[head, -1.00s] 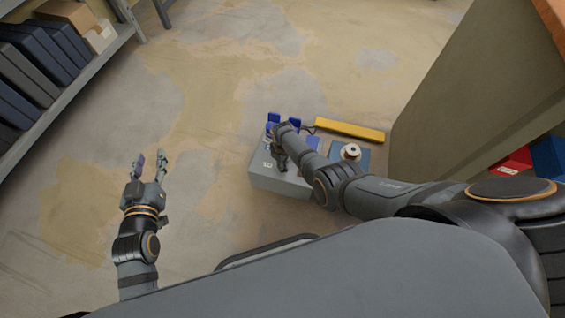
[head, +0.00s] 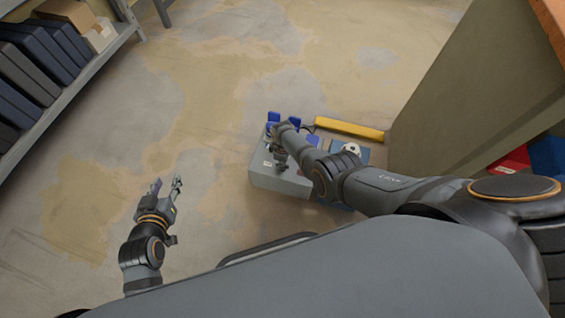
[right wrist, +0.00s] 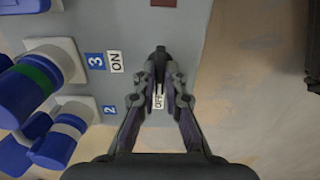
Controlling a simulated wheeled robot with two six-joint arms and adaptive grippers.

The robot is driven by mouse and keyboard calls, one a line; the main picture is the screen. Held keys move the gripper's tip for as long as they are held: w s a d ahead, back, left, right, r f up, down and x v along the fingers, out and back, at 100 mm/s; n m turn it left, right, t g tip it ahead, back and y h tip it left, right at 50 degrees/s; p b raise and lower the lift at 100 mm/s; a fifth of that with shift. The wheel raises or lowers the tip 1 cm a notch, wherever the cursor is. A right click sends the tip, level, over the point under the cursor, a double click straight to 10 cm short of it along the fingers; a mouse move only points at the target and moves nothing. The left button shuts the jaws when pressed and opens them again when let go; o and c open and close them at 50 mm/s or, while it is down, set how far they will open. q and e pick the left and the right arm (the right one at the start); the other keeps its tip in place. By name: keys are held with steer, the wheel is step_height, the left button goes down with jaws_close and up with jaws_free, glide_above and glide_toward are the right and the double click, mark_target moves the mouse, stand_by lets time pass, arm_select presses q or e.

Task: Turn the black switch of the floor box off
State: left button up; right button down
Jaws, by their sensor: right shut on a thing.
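The grey floor box (head: 285,184) stands on the floor in the head view, partly hidden under my right arm. In the right wrist view its grey face (right wrist: 110,20) carries an ON label (right wrist: 117,62) and an OFF label (right wrist: 158,101). The black switch (right wrist: 160,52) shows between and just past my right fingertips. My right gripper (right wrist: 160,72) is shut on it, with the OFF label seen between the fingers. In the head view my right gripper (head: 278,153) is over the box top. My left gripper (head: 168,186) is open and empty, left of the box.
Blue plugs (right wrist: 30,90) sit in numbered sockets beside the switch. A yellow bar (head: 350,129) and a blue plate with a spool (head: 351,147) lie right of the box. A cabinet (head: 450,85) stands at right, a shelf (head: 75,80) at left.

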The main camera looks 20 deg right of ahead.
steer(key=c, duration=1.4)
jaws_free()
steer(key=shift+r, duration=0.1)
step_height(320, 180, up, 12)
steer(key=shift+f, duration=0.1)
